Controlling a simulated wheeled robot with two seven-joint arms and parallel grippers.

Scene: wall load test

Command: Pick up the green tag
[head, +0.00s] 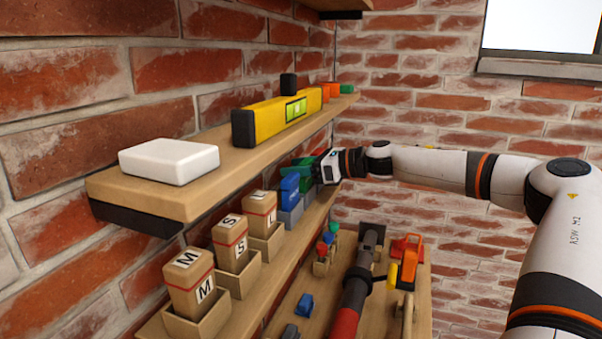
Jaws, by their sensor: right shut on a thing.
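The green tag (302,169) is on the middle shelf level, beside a blue tag (289,188), partly hidden behind my gripper. My right gripper (317,169) reaches in from the right under the upper shelf and is shut on the green tag. Its fingertips are small and partly hidden. I cannot tell whether the tag is clear of its holder. My left gripper is not in view.
The upper shelf (205,192) overhangs the gripper and carries a white box (169,160) and a yellow level (277,117). Lettered wooden blocks (189,281) stand in holders at the front. A lower shelf holds a dark, red-ended tool (357,285) and an orange-yellow tool (405,262).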

